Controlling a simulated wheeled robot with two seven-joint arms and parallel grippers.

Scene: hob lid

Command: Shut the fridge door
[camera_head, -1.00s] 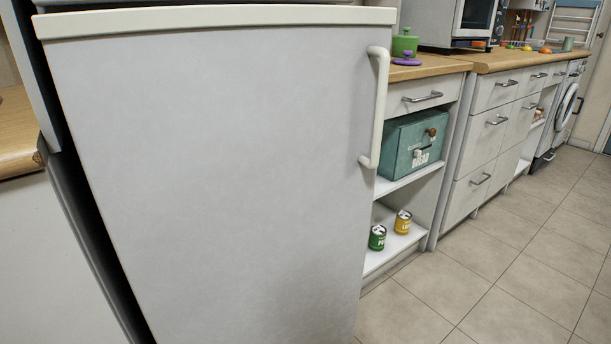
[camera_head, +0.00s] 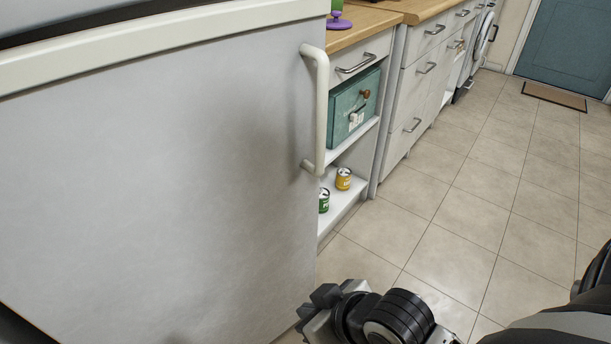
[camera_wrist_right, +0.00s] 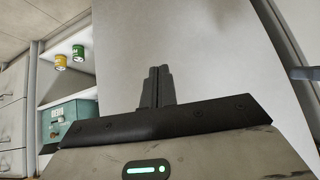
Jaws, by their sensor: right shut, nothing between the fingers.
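The fridge door (camera_head: 170,170) is a large white panel with a cream top edge, filling the left half of the head view. Its cream upright handle (camera_head: 321,115) is near its right edge. A dark gap shows along the top edge at the upper left; how far the door stands open is hard to tell. My right gripper (camera_head: 325,296) is at the bottom of the head view, low by the door's right edge and below the handle. In the right wrist view its fingers (camera_wrist_right: 157,86) are shut and empty before the pale door panel (camera_wrist_right: 215,50); contact is unclear. My left gripper is not in view.
Right of the door stands an open shelf with a green box (camera_head: 353,105), a yellow can (camera_head: 344,179) and a green can (camera_head: 324,199). Drawer cabinets (camera_head: 425,80) run back beyond it. The tiled floor (camera_head: 470,190) on the right is clear, with a doormat (camera_head: 555,96) far off.

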